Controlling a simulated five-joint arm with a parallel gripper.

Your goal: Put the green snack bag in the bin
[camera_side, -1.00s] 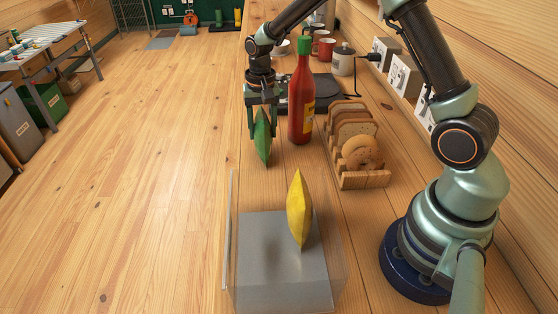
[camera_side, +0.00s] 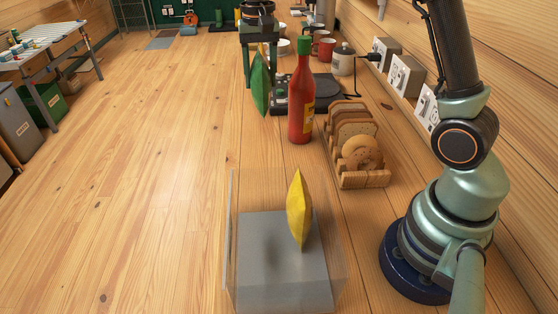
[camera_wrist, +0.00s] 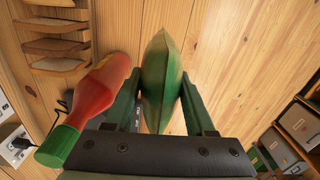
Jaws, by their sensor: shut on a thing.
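The green snack bag (camera_side: 260,85) hangs upright in my gripper (camera_side: 260,80), above the counter and behind the clear bin in the side view. In the wrist view the bag (camera_wrist: 160,85) sits between the two green fingers of my gripper (camera_wrist: 160,100), which is shut on it. The clear-walled bin with a grey floor (camera_side: 280,285) stands at the front of the side view. A yellow bag (camera_side: 299,210) stands upright in it. The bin is not seen in the wrist view.
A red sauce bottle with a green cap (camera_side: 301,100) stands just right of the held bag. It also shows in the wrist view (camera_wrist: 100,95). A bread rack (camera_side: 362,180) is farther right. Mugs (camera_side: 325,48) and a canister (camera_side: 343,62) stand behind.

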